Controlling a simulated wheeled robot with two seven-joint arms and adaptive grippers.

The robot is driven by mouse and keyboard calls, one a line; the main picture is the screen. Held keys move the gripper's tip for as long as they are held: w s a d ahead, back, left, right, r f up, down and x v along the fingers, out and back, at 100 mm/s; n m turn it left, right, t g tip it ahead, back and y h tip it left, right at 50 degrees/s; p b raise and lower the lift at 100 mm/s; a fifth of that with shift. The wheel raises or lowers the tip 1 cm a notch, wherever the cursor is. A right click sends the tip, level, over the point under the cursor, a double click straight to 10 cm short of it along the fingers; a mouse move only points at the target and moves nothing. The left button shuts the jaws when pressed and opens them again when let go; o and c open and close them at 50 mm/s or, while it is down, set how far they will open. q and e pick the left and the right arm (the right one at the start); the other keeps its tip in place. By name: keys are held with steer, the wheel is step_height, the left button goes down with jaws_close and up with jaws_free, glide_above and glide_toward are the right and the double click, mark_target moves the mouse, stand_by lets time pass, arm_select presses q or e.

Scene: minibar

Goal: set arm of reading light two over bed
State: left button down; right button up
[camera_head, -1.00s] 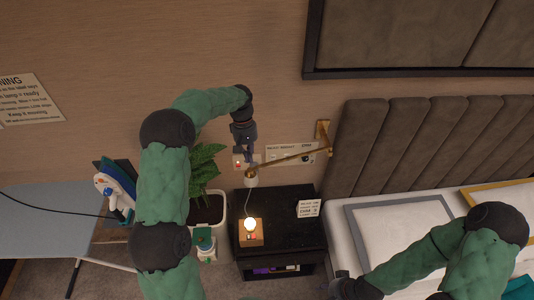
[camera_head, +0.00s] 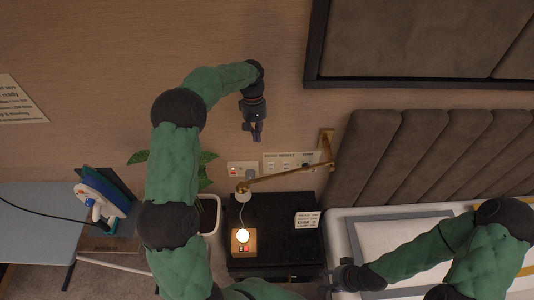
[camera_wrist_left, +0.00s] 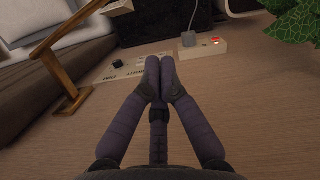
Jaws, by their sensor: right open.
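The reading light's brass arm (camera_head: 290,176) runs from its wall bracket (camera_head: 327,143) leftward, ending above the dark nightstand and left of the bed. Its small pale lamp head (camera_head: 243,197) hangs at the left end. In the left wrist view the brass arm (camera_wrist_left: 52,66) is at the left. My left gripper (camera_head: 257,136) points down near the wall, above and apart from the lamp head. Its fingertips (camera_wrist_left: 160,64) are together with nothing between them. My right gripper (camera_head: 334,279) is open, low by the nightstand's right side and bed edge.
A lit bulb on a wooden base (camera_head: 243,245) and a small card (camera_head: 307,219) stand on the nightstand (camera_head: 280,242). A socket panel (camera_head: 290,162) is on the wall. The padded headboard (camera_head: 420,155) and bed are right; a plant (camera_head: 206,167) and ironing board (camera_head: 30,217) left.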

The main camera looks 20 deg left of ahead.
arm_select(q)
steer(key=s+d+f+p, duration=0.1)
steer(key=s+d+f, duration=0.1)
steer(key=f, duration=0.3)
steer(key=s+d+f, duration=0.2)
steer(key=s+f, duration=0.1)
steer(key=f, duration=0.2)
steer(key=shift+s+p, duration=0.25)
steer(key=shift+p, duration=0.1)
arm_select(e)
steer(key=shift+s+r, duration=0.3)
steer(key=shift+r, duration=0.65)
